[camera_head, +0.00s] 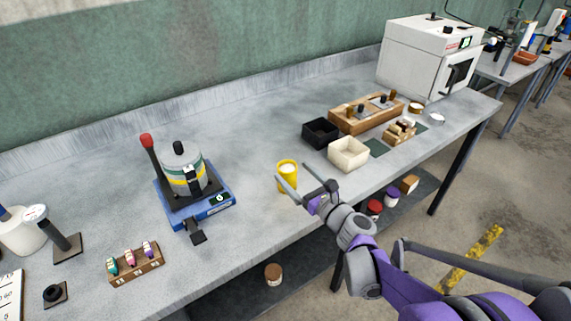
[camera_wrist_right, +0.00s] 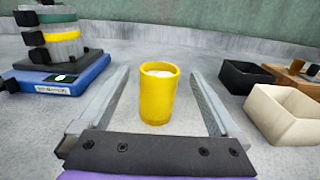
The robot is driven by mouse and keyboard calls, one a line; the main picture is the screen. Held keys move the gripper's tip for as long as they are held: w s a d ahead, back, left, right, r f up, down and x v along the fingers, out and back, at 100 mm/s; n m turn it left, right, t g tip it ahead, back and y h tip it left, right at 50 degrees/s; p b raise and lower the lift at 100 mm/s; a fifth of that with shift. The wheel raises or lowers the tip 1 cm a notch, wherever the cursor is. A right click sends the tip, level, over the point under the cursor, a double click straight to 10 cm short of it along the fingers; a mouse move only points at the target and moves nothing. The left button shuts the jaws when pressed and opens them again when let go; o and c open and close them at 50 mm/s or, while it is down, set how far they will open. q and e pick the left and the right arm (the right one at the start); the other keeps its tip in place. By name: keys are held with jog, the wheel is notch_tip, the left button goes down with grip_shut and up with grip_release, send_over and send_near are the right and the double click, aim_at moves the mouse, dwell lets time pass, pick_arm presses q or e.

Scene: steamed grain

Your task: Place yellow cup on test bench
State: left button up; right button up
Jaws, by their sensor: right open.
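The yellow cup (camera_head: 287,177) stands upright on the grey test bench (camera_head: 262,236) near its front edge, with something white inside. In the right wrist view the yellow cup (camera_wrist_right: 158,95) stands between the two fingers, with a visible gap on each side. My right gripper (camera_head: 305,186) is open beside the cup, low over the bench, and its fingers also show in the right wrist view (camera_wrist_right: 158,104). The fingers do not appear to touch the cup. My left gripper is not in view.
A blue scale (camera_head: 215,207) with a metal pot (camera_head: 181,165) stands to the left. A black box (camera_head: 320,132) and a cream box (camera_head: 348,153) stand to the right of the cup. A white oven (camera_head: 428,55) is at the back right. Bench surface around the cup is clear.

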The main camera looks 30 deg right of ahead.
jog(key=s, duration=0.5)
jog(key=shift+d, duration=0.2)
jog(key=shift+a+f, duration=0.1)
